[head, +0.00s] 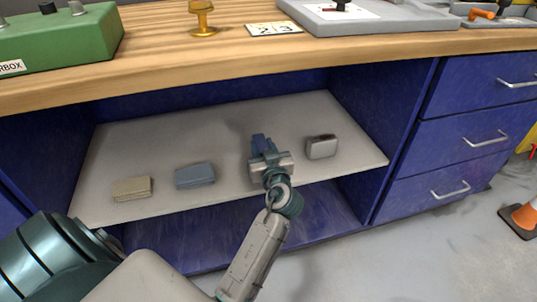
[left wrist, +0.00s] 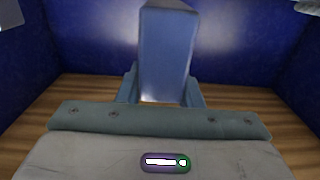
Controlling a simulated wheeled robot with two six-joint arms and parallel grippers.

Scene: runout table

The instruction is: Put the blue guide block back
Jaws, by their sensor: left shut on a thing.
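My left gripper (head: 262,155) is shut on a blue block (head: 258,142) and holds it at the grey shelf (head: 235,120) inside the blue cabinet. In the left wrist view the blue block (left wrist: 166,50) stands out between the fingers, with a blue panel behind it. Whether it touches the shelf I cannot tell. A grey-blue block (head: 195,175) lies on the shelf left of the gripper, and a tan block (head: 132,188) lies further left. A light grey block (head: 321,147) with a dark top stands on the shelf to the right. My right gripper is not in view.
The wooden worktop (head: 155,55) overhangs the shelf opening. On it are a green box (head: 60,40), a yellow stand (head: 203,20), a number card (head: 274,29) and a grey plate (head: 400,22). Blue drawers (head: 450,140) are at the right, with an orange cone (head: 525,217) beyond.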

